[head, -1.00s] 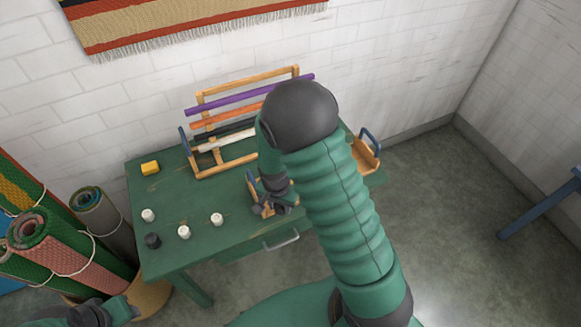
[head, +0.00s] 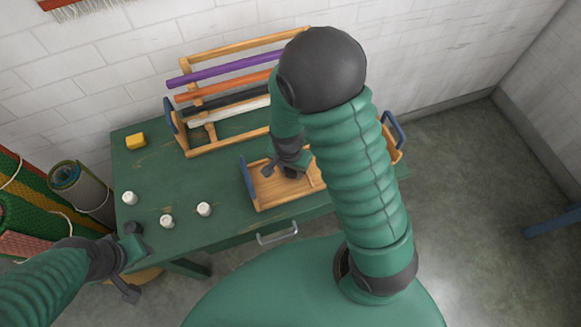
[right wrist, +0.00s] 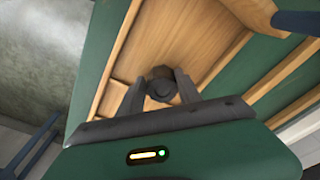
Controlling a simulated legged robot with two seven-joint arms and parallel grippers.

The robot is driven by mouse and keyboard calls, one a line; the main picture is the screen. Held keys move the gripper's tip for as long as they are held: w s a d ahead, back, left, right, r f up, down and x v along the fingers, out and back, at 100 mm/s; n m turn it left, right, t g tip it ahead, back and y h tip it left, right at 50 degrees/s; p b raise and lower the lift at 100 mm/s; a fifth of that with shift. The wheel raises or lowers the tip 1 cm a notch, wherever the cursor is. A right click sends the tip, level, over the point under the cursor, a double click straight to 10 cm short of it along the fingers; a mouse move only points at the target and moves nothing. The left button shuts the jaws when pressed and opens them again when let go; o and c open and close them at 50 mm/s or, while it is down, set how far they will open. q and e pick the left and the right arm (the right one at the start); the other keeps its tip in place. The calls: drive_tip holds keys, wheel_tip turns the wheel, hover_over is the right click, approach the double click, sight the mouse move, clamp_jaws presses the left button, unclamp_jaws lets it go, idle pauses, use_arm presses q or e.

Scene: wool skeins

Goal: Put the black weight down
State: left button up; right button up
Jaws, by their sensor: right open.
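A black weight (right wrist: 160,83) sits between the fingers of my right gripper (right wrist: 158,92) in the right wrist view, over the floor of a wooden tray (right wrist: 188,35). The fingers are open around it; whether it rests fully on the tray floor is hard to tell. In the head view my right gripper (head: 290,172) reaches down into the tray (head: 262,205), and the weight there is mostly hidden.
Several white weights (head: 167,221) stand on the green table (head: 225,186). A wooden rack (head: 205,138) with coloured rods stands behind the tray. Rolled rugs (head: 80,192) stand left of the table.

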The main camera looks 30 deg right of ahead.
drive_tip(key=shift+o, duration=1.2)
drive_tip(key=shift+s+d, duration=0.1)
drive_tip(key=shift+o, duration=0.4)
drive_tip(key=shift+a, duration=0.2)
drive_tip(key=shift+a+r, duration=0.25)
drive_tip(key=shift+a, duration=0.6)
use_arm(q)
drive_tip(key=r+p, duration=0.3)
drive_tip(key=shift+s+a, duration=0.2)
drive_tip(key=shift+a, duration=0.15)
use_arm(e)
drive_tip(key=s+a+r+n+t, duration=0.1)
drive_tip(key=s+r+n, duration=0.1)
drive_tip(key=r+n, duration=0.4)
drive_tip(key=s+a+r+n+t+y, duration=0.1)
drive_tip(key=s+a+r+n, duration=0.1)
drive_tip(key=r+n, duration=0.3)
wheel_tip(320, 180, up, 3)
drive_tip(key=shift+r+n, duration=0.1)
drive_tip(key=shift+n, duration=0.3)
